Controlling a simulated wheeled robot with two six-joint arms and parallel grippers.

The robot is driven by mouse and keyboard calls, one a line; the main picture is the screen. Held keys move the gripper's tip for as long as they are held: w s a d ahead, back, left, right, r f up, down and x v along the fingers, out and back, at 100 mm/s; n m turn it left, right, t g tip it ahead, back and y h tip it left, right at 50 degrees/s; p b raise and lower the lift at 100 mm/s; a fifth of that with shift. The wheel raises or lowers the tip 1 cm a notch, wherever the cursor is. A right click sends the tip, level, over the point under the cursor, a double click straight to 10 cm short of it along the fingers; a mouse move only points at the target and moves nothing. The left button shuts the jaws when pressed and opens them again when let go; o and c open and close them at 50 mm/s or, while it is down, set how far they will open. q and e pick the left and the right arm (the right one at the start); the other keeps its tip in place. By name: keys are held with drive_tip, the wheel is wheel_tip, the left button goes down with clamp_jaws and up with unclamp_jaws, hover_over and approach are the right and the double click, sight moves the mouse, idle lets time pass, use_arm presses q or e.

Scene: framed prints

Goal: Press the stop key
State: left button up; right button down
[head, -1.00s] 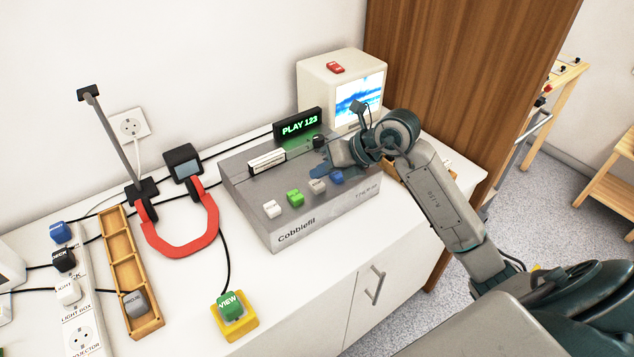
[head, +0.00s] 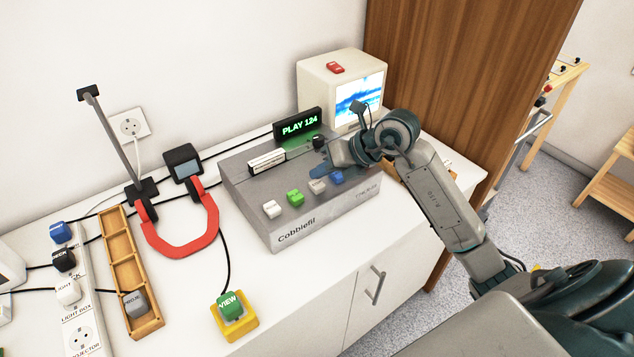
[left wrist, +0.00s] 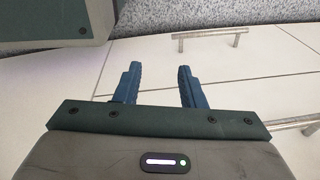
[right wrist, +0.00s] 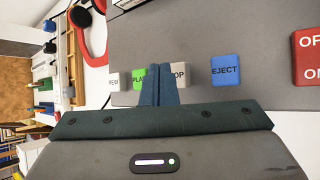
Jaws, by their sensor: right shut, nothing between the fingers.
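The grey stop key (head: 317,186) sits on the grey Cobblefil deck (head: 262,228), between the green play key (head: 295,198) and the blue eject key (head: 336,177). In the right wrist view the stop key (right wrist: 181,77) is partly hidden behind my fingers; only "OP" reads. My right gripper (head: 318,171) is shut and empty, its tips over the deck close to the stop key. In the right wrist view the gripper (right wrist: 160,72) overlaps the key's left side; I cannot tell whether it touches. My left gripper (left wrist: 158,75) is open and empty, seen only in the left wrist view.
The display (head: 298,125) reads PLAY 124. A white rewind key (head: 271,209) is on the deck's left. A red off/on switch (right wrist: 308,57) is beyond eject. A monitor (head: 342,90) stands behind.

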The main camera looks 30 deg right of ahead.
sight(322, 184)
drive_tip(key=shift+f, duration=0.1)
drive_tip(key=shift+f+b, duration=0.35)
drive_tip(key=shift+b, duration=0.05)
drive_tip(key=shift+f+b, duration=0.65)
drive_tip(key=shift+f, duration=0.2)
idle(0.9)
drive_tip(key=shift+r, duration=0.2)
drive_tip(key=shift+r+p, duration=0.95)
drive_tip(key=shift+r, duration=0.15)
drive_tip(key=shift+r+p, duration=1.8)
drive_tip(key=shift+r, duration=0.75)
drive_tip(key=shift+f, duration=0.1)
